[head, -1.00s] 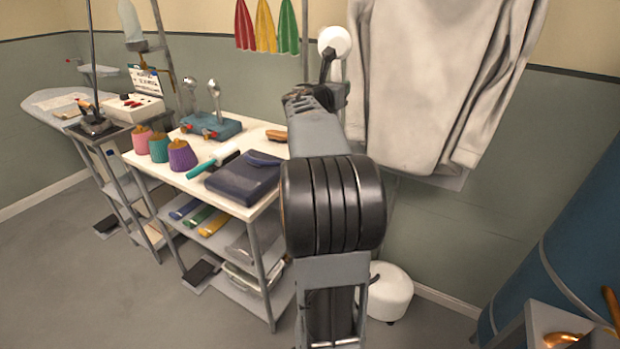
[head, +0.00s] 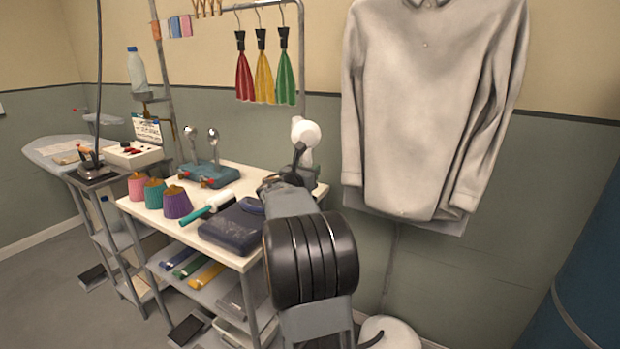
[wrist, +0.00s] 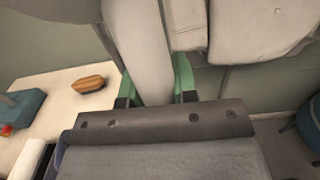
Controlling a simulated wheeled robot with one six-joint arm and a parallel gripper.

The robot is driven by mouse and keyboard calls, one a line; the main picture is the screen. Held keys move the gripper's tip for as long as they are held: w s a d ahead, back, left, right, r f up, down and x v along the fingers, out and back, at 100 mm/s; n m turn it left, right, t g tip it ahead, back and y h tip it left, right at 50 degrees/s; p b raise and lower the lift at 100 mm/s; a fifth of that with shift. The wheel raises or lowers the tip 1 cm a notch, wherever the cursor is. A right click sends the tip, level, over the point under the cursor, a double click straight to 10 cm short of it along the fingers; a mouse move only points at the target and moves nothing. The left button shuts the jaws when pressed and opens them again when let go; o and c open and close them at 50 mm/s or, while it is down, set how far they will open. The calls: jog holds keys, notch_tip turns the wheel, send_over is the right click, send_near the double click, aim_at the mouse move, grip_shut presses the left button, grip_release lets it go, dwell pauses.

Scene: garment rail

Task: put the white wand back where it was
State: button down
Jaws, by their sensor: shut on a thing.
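My gripper (wrist: 154,88) is shut on the white wand (wrist: 140,40), with a green fingertip on each side of it. The wand extends upward out of the top of the wrist view. In the head view its rounded white head (head: 306,132) stands above the end of my arm, in front of the wall and left of the hanging shirt. My arm hides the lower part of the wand and most of the gripper there. A thin upright pole (head: 389,265) shows below the shirt, and a white rounded base (head: 392,333) is on the floor, partly cut off.
A pale shirt (head: 430,120) hangs close on the right. The white table (head: 232,258) at left holds a navy folded cloth (head: 230,228), a lint roller (head: 208,207), several thread cones and a wooden brush (wrist: 88,84). A blue cylinder (head: 590,270) stands at far right.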

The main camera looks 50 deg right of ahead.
jog(key=shift+f, duration=0.7)
jog(key=shift+f, duration=0.15)
jog(key=c, duration=0.9)
grip_release()
